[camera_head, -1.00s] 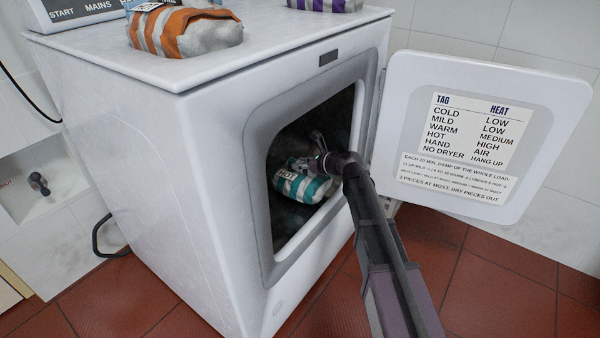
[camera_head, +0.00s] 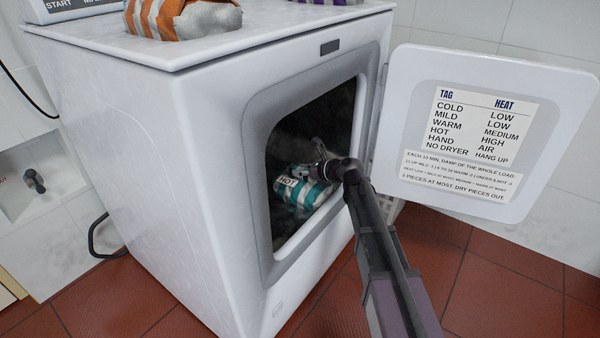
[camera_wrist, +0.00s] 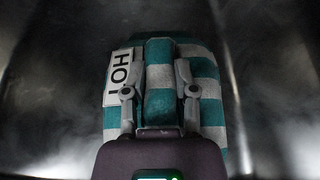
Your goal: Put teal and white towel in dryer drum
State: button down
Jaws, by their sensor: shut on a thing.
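The teal and white striped towel (camera_head: 303,190) is inside the dryer drum (camera_head: 315,122), seen through the round-cornered opening. It has a white tag reading HOT (camera_wrist: 117,78). My gripper (camera_head: 322,166) reaches in through the opening. In the wrist view my gripper (camera_wrist: 160,92) is shut on a fold of the towel (camera_wrist: 208,88), with one finger on each side. The dark drum wall (camera_wrist: 50,80) surrounds the towel there. Whether the towel rests on the drum floor I cannot tell.
The dryer door (camera_head: 480,125) stands open at the right, with a tag and heat chart (camera_head: 485,130). An orange and white bundle (camera_head: 183,17) and a purple and white one (camera_head: 325,2) lie on the dryer top (camera_head: 255,28). Red floor tiles (camera_head: 500,300) are clear at front right.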

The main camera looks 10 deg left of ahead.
jog(key=shift+f, duration=0.1)
jog(key=shift+c, duration=2)
grip_release()
jog(key=shift+r, duration=0.2)
jog(key=shift+s+d+r, duration=0.15)
jog(key=shift+d, duration=0.15)
jog(key=p+v, duration=0.4)
jog(key=v, duration=0.7)
jog(key=shift+d+p, duration=0.15)
jog(key=shift+p, duration=0.2)
